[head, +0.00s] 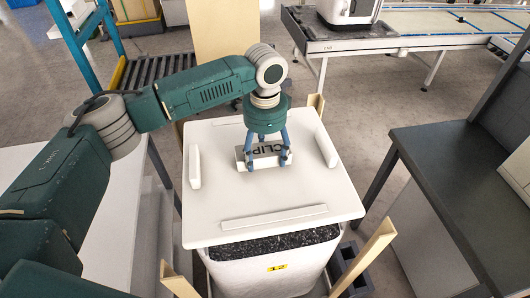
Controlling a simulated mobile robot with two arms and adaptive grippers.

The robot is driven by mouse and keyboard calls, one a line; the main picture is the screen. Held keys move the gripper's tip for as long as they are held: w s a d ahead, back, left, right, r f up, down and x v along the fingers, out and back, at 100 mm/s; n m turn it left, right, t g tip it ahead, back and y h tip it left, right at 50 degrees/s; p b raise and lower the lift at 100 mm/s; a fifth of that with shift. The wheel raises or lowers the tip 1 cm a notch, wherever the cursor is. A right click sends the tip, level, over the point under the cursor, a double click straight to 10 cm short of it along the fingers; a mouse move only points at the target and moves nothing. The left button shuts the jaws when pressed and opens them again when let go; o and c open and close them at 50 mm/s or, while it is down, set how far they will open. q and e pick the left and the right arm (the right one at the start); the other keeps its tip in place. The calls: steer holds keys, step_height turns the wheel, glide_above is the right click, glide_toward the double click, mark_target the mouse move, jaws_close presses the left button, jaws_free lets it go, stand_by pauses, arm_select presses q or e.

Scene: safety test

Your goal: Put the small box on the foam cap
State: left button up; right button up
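The small box (266,152), light with dark "CLIP" lettering, is at the middle of the foam cap (225,215). The cap is a white square slab with raised strips near its edges, lying on top of a white bin. My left gripper (267,163) points straight down from above, its blue fingers shut around the small box and partly covering it. The box's underside is hidden, so I cannot tell whether it rests on the cap or hangs just above it. My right gripper is not in view.
The bin (262,273), with a yellow "12" label and dark filling, stands between wooden corner posts (368,252). A dark table (450,185) is at right. A white table (125,215) is at left, below my arm. A conveyor (385,45) stands at the back right.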

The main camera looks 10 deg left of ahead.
mark_target(265, 153)
arm_select(q)
steer(key=o, duration=0.4)
steer(key=shift+r, duration=0.4)
step_height(265, 153, up, 12)
steer(key=b, duration=0.2)
steer(key=shift+f+b, duration=0.25)
steer(key=shift+b, duration=0.15)
